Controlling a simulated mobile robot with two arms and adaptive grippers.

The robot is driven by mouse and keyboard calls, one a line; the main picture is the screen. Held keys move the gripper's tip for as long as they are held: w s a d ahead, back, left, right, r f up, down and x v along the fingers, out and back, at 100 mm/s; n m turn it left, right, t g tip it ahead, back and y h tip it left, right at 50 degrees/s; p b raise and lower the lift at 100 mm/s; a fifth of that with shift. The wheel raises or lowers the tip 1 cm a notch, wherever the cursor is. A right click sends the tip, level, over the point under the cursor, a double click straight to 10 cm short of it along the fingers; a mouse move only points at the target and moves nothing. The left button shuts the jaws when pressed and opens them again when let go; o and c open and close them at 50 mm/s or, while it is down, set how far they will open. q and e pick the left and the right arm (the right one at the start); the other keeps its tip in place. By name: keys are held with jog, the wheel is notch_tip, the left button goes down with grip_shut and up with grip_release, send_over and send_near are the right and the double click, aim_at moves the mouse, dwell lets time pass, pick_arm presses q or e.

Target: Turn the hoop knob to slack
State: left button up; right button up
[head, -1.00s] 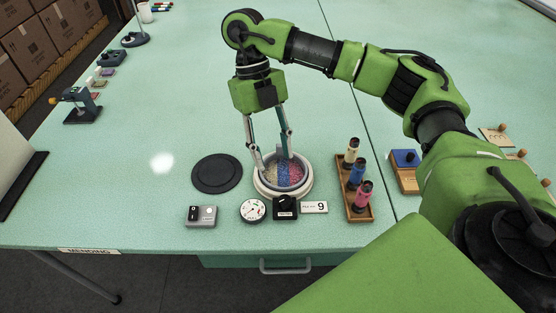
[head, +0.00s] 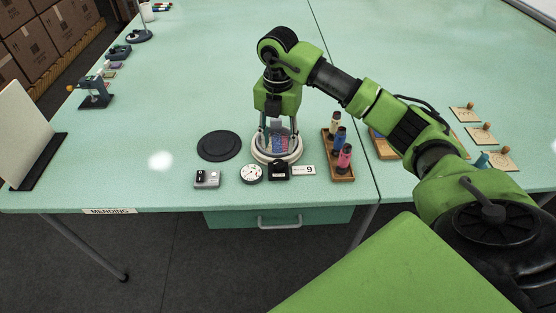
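The hoop (head: 258,155) is a pale round ring on a base, with blue, red and pale tufted fabric (head: 280,146) inside. The black hoop knob (head: 278,172) sits at its front edge on the table; its setting is too small to read. My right gripper (head: 278,144) points down over the hoop, behind the knob. Its two fingers are spread apart, with nothing visible between them except the fabric below. I cannot tell whether the fingertips touch the hoop. My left gripper is not in view.
A white dial gauge (head: 251,174) and a grey switch box (head: 207,179) stand left of the knob, a card with a 9 (head: 304,170) right of it. A black disc (head: 219,146) lies left of the hoop. A wooden rack (head: 338,168) with several spools stands right.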

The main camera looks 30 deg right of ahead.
aim_at(278, 163)
notch_tip(278, 163, down, 7)
jog(key=shift+s+a+f+p, duration=0.1)
jog(key=shift+p, duration=0.35)
jog(key=shift+f, duration=0.3)
jog(key=shift+c, duration=0.5)
jog(key=c, duration=1)
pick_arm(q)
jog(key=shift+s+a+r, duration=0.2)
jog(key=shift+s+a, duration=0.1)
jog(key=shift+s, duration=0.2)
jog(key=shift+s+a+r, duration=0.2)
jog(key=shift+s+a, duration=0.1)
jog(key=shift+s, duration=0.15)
pick_arm(e)
jog(key=shift+c, duration=0.2)
